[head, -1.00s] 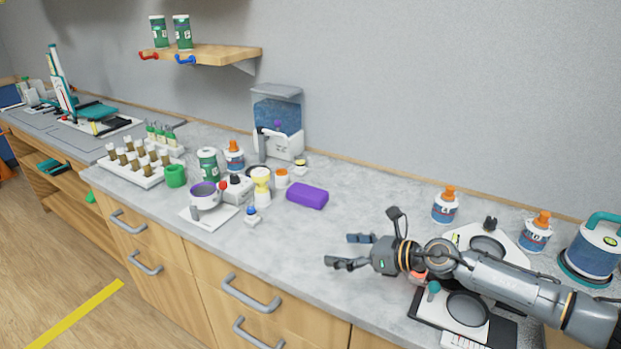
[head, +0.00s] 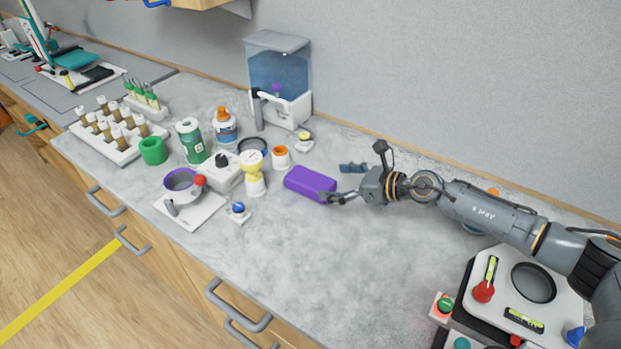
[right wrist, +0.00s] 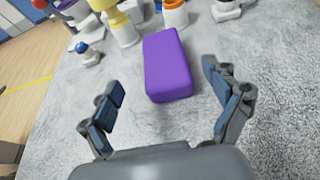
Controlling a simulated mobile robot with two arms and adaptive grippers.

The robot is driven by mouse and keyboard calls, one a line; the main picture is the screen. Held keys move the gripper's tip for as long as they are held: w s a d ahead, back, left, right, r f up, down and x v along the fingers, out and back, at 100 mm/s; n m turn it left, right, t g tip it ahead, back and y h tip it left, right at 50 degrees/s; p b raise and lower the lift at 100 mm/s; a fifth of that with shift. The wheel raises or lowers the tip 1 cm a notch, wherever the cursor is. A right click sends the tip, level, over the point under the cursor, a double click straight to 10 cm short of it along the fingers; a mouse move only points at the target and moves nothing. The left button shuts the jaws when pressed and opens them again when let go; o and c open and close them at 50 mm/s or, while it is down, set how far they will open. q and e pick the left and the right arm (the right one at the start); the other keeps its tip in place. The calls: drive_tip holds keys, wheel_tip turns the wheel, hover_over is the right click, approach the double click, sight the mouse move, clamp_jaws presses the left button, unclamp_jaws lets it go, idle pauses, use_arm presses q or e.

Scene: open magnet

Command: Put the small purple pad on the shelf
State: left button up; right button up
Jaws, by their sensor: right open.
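The small purple pad (head: 310,184) lies flat on the grey countertop, right of the yellow and white cup-like item. In the right wrist view the pad (right wrist: 168,66) lies ahead, between the lines of the two spread fingers. My right gripper (head: 346,182) is open and empty, just to the right of the pad; in the right wrist view its fingertips (right wrist: 163,84) stand either side of the pad's near end, apart from it. The wooden shelf (head: 203,3) on the wall shows only its lower edge at the top of the head view. My left gripper is not in view.
A water dispenser (head: 279,82) stands behind the pad. A white-orange jar (head: 281,157), a yellow-topped item (head: 253,174) and a blue-knobbed piece (head: 238,211) stand left of it. The countertop (head: 330,260) in front of the pad is clear. A white device (head: 525,300) sits at the right.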

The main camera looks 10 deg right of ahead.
sight(311, 179)
drive_tip(key=x, duration=0.4)
drive_tip(key=shift+w+p, duration=0.25)
drive_tip(key=shift+p, duration=0.15)
drive_tip(key=x, duration=0.4)
drive_tip(key=shift+d, duration=0.1)
drive_tip(key=shift+s, duration=0.1)
drive_tip(key=shift+c, duration=0.8)
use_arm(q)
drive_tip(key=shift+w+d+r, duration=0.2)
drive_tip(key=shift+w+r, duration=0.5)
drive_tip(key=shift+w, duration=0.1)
use_arm(e)
drive_tip(key=c, duration=1)
